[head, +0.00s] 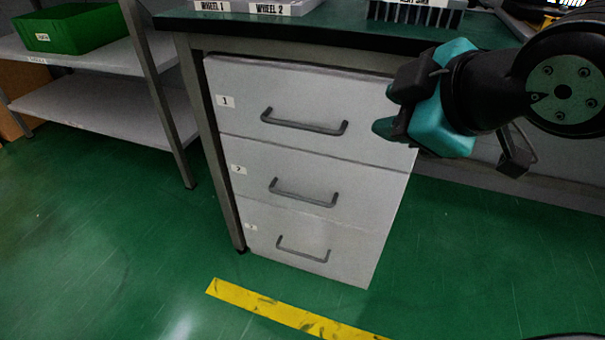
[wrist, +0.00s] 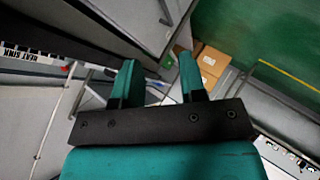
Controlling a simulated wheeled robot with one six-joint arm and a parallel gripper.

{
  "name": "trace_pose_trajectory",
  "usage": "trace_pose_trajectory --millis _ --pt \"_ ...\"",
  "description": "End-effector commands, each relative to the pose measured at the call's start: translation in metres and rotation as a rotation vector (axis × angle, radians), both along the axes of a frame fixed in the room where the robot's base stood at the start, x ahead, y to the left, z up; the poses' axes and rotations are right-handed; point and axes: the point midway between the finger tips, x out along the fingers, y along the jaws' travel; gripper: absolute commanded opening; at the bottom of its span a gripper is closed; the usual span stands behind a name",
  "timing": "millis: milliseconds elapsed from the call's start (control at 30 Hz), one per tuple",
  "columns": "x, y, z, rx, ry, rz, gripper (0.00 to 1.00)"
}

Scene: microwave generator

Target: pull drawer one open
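Drawer one (head: 290,88) is the top light-grey drawer of a three-drawer cabinet under the bench, marked with a small "1" label. Its front looks flush with the drawers below, so it appears closed. Its dark bar handle (head: 303,125) runs across the lower middle of the front. My gripper (head: 390,109) is at the right of drawer one's front in the head view, apart from the handle. Its two teal fingers are spread with nothing between them, as the wrist view (wrist: 158,65) also shows. The gripper covers the drawer's upper right part.
Drawer two (head: 300,185) and drawer three (head: 300,240) sit below, both appearing closed. The dark bench top (head: 330,28) overhangs the cabinet. A shelf with a green bin (head: 70,30) stands at the left. Green floor with a yellow line (head: 280,312) is clear in front.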

Motion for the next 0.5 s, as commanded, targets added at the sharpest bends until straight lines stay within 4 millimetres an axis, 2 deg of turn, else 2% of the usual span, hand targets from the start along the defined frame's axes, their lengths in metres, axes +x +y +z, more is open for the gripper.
trace_pose_trajectory --millis 33,200,333,500 --pt "0.002 0.005 -0.039 -0.023 -0.067 0.033 0.38" --pt "0.01 0.016 -0.079 -0.113 -0.306 0.123 0.38" --pt "0.011 0.024 -0.1 -0.177 -0.47 0.175 0.38" --pt "0.01 0.031 -0.111 -0.237 -0.617 0.218 0.38"
